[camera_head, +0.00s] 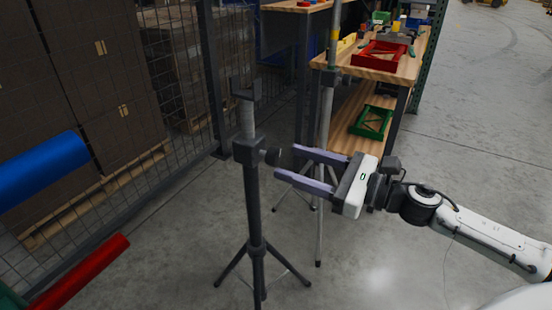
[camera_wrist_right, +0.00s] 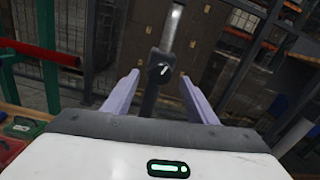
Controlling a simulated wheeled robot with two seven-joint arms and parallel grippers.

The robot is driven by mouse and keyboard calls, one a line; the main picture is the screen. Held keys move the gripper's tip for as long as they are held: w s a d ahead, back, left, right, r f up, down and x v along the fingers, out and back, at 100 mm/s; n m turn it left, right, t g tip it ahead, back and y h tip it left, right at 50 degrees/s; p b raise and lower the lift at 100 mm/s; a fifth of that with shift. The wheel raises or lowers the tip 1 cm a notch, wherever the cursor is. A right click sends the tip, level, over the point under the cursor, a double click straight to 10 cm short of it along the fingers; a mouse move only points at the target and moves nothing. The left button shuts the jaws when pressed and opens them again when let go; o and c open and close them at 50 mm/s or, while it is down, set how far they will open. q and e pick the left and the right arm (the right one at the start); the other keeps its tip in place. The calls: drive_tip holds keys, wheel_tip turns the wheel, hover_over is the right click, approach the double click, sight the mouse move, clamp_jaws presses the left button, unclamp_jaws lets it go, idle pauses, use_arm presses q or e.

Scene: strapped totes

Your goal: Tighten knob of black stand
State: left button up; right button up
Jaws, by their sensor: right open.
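The black stand (camera_head: 253,205) stands upright on tripod legs left of centre in the head view, with a grey upper pole and a forked top. Its dark round knob (camera_head: 272,156) sticks out to the right of the collar. My right gripper (camera_head: 284,162) is open and empty, its two lilac fingers pointing left at the knob, with the tips close to it. In the right wrist view, the knob (camera_wrist_right: 160,71) shows a white mark and lies between the open fingers, a little beyond them. Contact cannot be told. My left gripper is not in view.
A second stand (camera_head: 325,130) is behind my right gripper. A wooden workbench (camera_head: 400,71) with a red tray (camera_head: 377,62) and a green tray (camera_head: 371,123) stands behind. A mesh fence (camera_head: 172,100) runs along the left. Blue (camera_head: 40,170) and red (camera_head: 80,273) bars are at near left.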

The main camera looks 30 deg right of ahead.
sight(279, 158)
drive_tip(key=shift+x, duration=2.65)
drive_tip(key=shift+c, duration=0.4)
drive_tip(key=c, duration=1)
